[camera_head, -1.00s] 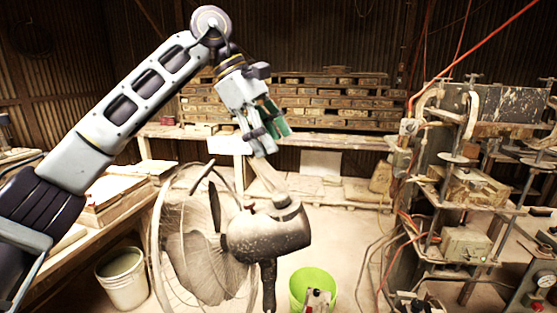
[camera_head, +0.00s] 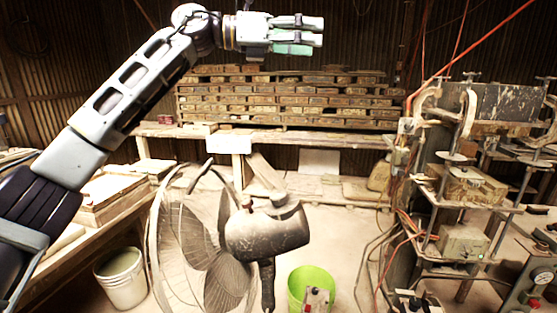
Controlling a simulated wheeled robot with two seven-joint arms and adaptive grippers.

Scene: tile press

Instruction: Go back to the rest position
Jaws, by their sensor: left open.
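My left arm comes in from the left and reaches up to the top of the head view. My left gripper (camera_head: 318,32) is raised and points to the right, in front of the dark corrugated wall. It is open, and I see nothing held in it. A green part shows along its underside. It appears above the stacked wooden boards and clear of them in the picture. My right gripper is not in view.
A floor fan (camera_head: 265,230) stands in the middle, with a lime-green bucket (camera_head: 325,284) beside it. A white bucket (camera_head: 121,280) stands at lower left. A press machine (camera_head: 465,185) fills the right side. Stacked boards (camera_head: 290,98) lie on a bench behind.

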